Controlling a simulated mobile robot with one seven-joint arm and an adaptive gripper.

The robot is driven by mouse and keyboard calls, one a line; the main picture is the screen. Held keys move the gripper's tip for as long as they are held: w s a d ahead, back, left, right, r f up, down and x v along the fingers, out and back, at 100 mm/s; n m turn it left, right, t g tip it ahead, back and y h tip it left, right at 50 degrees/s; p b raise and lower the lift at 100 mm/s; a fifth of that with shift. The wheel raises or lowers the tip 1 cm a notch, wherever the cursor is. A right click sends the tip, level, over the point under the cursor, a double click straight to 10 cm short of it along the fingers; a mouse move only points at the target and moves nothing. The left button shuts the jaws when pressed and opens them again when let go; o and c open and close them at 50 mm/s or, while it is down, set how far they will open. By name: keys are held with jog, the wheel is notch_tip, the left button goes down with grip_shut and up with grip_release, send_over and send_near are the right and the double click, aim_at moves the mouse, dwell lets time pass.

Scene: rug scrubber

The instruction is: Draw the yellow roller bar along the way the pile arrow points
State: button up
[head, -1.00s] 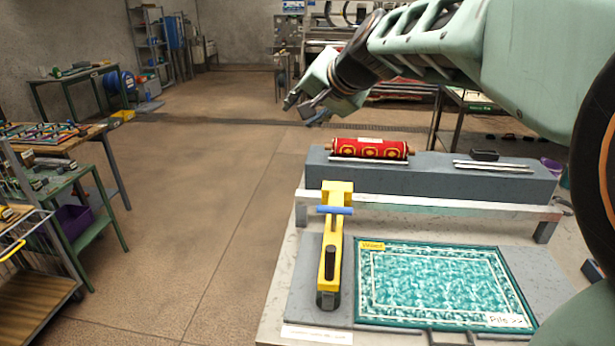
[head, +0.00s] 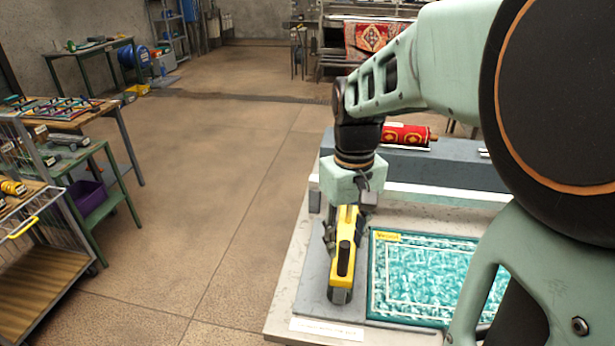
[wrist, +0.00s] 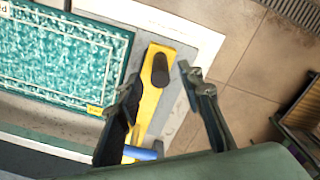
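The yellow roller bar (head: 342,262) lies lengthwise on the grey board, just left of the teal rug (head: 420,280). It shows in the wrist view (wrist: 150,112) with a dark grip on top and a blue crosspiece (wrist: 140,153) at its near end. My gripper (head: 346,222) is over the bar, pointing down. In the wrist view its two fingers (wrist: 160,78) are spread, one on each side of the bar, with gaps visible. I cannot tell how far above it they are. My arm covers the rug's right part in the head view, and the pile arrow label is not readable.
A grey raised block (head: 440,168) carrying a red patterned roll (head: 405,135) stands behind the rug. A yellow tag (head: 388,237) sits at the rug's corner. A white paper strip (head: 326,329) lies at the front. Open floor is to the left, with a cart (head: 45,260).

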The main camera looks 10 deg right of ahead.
aim_at(343, 261)
notch_tip(343, 261, down, 7)
jog(key=shift+r, duration=0.1)
dwell(0.3)
grip_shut()
